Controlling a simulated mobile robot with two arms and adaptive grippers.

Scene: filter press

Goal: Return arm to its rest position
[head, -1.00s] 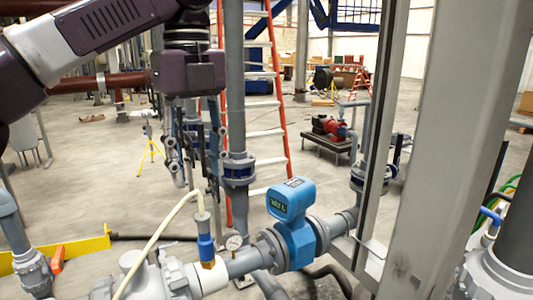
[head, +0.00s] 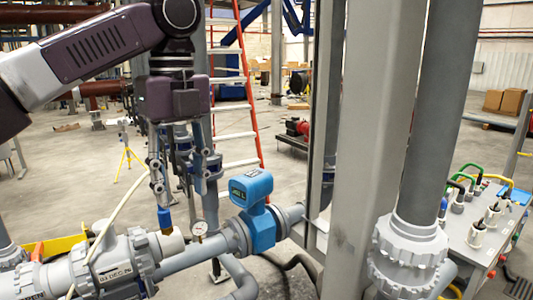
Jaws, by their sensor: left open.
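My left arm comes in from the upper left in the head view. Its gripper (head: 181,192) hangs fingers-down from a dark purple wrist. The fingers are apart and hold nothing. In the picture they hang above the grey pipework, near the blue sensor fitting (head: 165,217) on it; I cannot tell how far apart they are in depth. My right gripper does not show.
A thick grey pipe (head: 435,110) and a steel column (head: 370,130) stand at the right. A control box (head: 478,222) with cables is beyond. An orange ladder (head: 253,110) stands behind.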

